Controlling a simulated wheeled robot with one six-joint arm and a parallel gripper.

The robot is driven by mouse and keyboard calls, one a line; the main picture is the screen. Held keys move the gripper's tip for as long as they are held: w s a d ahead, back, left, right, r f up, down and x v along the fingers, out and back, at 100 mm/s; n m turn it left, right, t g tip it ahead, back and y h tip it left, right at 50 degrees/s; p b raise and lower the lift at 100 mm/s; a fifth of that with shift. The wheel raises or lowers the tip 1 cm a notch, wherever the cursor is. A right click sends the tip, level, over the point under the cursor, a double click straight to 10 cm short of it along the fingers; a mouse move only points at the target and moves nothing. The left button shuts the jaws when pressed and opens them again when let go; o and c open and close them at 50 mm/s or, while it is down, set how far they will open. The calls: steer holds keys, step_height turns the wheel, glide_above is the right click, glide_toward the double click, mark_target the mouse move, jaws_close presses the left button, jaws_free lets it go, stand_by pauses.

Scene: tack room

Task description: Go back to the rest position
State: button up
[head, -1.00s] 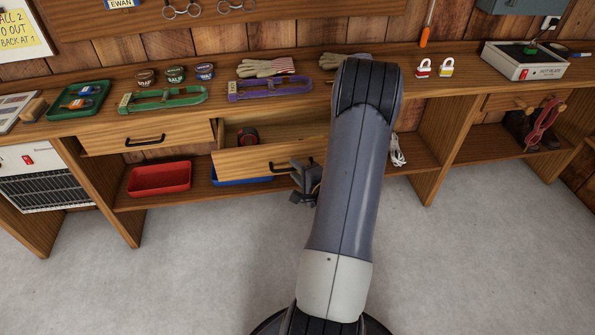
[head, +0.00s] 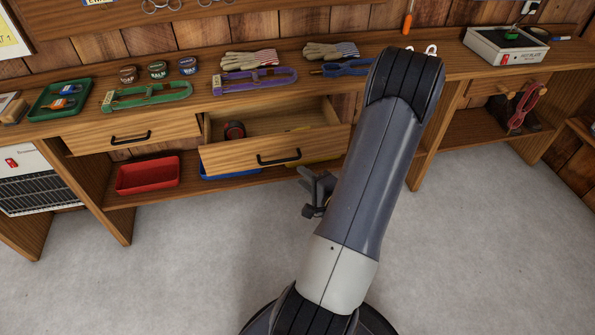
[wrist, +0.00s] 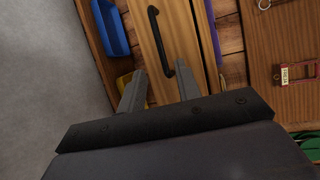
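My gripper (head: 318,192) hangs in front of the bench, to the right of and below the open drawer's handle, partly hidden by my arm in the head view. In the wrist view its two fingers (wrist: 160,74) are spread apart with nothing held between them. The pulled-out drawer (head: 225,158) has a black bar handle (head: 279,158). My arm reaches forward and bends down towards the drawer.
The open drawer juts out from the bench with a dark red round item (head: 234,130) inside. A closed drawer (head: 130,130) is to its left. A red tray (head: 148,175) and blue tray (wrist: 110,28) sit on the lower shelf. The grey floor (head: 190,260) in front is clear.

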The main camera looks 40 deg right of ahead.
mark_target(283, 161)
steer(key=shift+s+a+r, duration=0.1)
steer(key=shift+s, duration=0.4)
steer(key=shift+w, duration=0.1)
steer(key=shift+b+x, duration=0.7)
steer(key=shift+x, duration=4.75)
steer(key=shift+r, duration=0.15)
